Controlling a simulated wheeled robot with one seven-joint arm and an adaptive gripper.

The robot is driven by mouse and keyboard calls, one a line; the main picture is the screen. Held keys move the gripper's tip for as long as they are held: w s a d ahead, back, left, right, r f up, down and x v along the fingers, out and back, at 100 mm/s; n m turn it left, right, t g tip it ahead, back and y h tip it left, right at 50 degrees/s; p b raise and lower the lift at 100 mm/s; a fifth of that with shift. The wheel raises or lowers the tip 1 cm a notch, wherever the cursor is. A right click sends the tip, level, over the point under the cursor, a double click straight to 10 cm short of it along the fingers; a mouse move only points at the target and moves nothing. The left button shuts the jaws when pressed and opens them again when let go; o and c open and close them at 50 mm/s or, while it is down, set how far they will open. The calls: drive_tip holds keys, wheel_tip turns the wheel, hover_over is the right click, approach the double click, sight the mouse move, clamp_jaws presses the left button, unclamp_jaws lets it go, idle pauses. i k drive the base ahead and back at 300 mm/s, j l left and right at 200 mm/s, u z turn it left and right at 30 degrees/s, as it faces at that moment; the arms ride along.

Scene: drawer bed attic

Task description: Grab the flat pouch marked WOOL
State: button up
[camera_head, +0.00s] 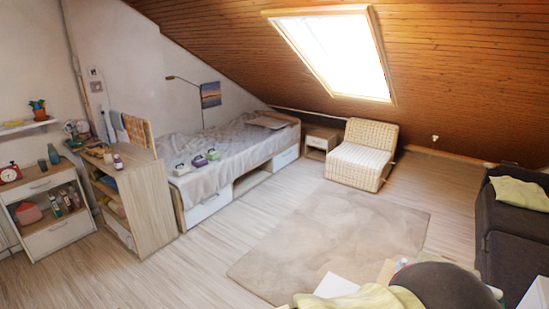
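No lettering can be read at this distance, so I cannot tell which thing is the flat pouch marked WOOL. Several small items lie in a row on the grey bedspread near the front edge of the bed (247,146). They include a pale green one (180,169), a dark purple-grey one (199,160) and a green one (214,155). Whether any of them is a pouch is too small to tell. My gripper is not in view, and nothing is seen touching these items.
A wooden shelf unit (145,205) with bottles stands at the bed's near end. A low cabinet (57,234) is at far left. A wicker chair (361,156) stands beyond the rug (330,240). A dark sofa (510,230) is at right. The floor before the bed is clear.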

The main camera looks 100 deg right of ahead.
sight(212, 156)
drive_tip(key=l+z, duration=0.9)
drive_tip(key=i+l+z, duration=0.15)
drive_tip(key=z, duration=0.25)
drive_tip(key=i+l+z, duration=0.15)
drive_tip(key=l+z, duration=0.3)
drive_tip(key=i+l+z, duration=0.2)
drive_tip(key=z, duration=0.25)
drive_tip(key=i+l+z, duration=0.1)
drive_tip(key=i+l, duration=0.3)
drive_tip(key=i+l+z, duration=0.15)
drive_tip(key=i+l, duration=0.2)
drive_tip(key=i, duration=0.25)
drive_tip(key=i+l+z, duration=0.1)
drive_tip(key=i+l, duration=0.2)
drive_tip(key=i, duration=0.2)
drive_tip(key=i+l+z, duration=0.1)
drive_tip(key=i+l, duration=0.2)
drive_tip(key=i, duration=0.2)
